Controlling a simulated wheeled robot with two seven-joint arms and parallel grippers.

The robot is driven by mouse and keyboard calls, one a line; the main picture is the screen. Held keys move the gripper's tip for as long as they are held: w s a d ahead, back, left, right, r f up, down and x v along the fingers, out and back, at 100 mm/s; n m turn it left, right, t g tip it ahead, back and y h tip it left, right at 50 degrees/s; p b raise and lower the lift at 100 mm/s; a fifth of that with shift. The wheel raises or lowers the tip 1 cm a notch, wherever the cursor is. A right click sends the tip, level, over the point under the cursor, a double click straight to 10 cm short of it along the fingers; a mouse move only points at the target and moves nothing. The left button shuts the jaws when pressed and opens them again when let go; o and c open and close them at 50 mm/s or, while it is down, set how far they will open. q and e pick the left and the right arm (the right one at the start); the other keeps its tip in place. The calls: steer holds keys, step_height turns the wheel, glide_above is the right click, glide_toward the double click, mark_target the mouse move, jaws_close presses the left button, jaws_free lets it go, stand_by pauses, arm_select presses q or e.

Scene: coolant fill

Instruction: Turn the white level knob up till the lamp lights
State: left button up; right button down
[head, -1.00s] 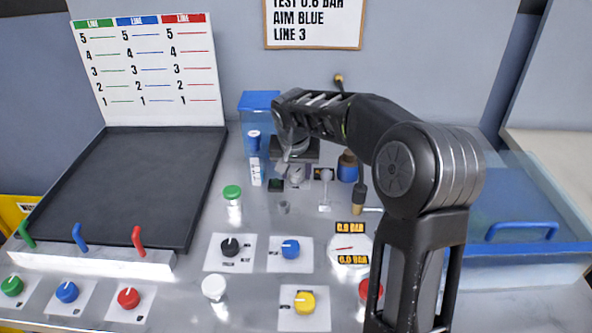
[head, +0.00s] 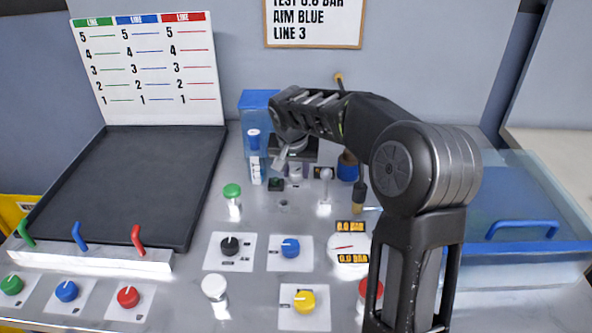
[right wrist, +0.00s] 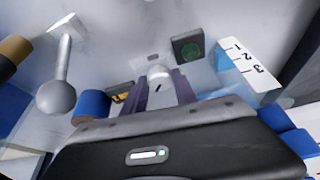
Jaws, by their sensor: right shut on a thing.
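The white level knob (right wrist: 158,73) sits between the two fingers of my right gripper (right wrist: 160,86) in the right wrist view. The fingers are shut on it, and a small dark mark shows on its face. In the head view the knob (head: 296,170) is partly hidden by my right gripper (head: 290,161). The lamp (right wrist: 187,48) is a dark square box with a dark green round face beside the knob. It looks unlit. It also shows in the head view (head: 276,184). My left gripper is not in view.
A clear blue-lidded tank (head: 256,110) stands behind the knob. Coloured knobs, including a yellow one (head: 304,302), fill the front.

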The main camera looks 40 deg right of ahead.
steer(key=m, duration=0.2)
steer(key=shift+w+m+g+h+b, duration=0.1)
steer(key=shift+m+g+h+b, duration=0.2)
steer(key=shift+h+b, duration=0.1)
steer(key=c, duration=1.3)
jaws_free()
steer(key=shift+o, duration=0.2)
steer(key=v, duration=0.8)
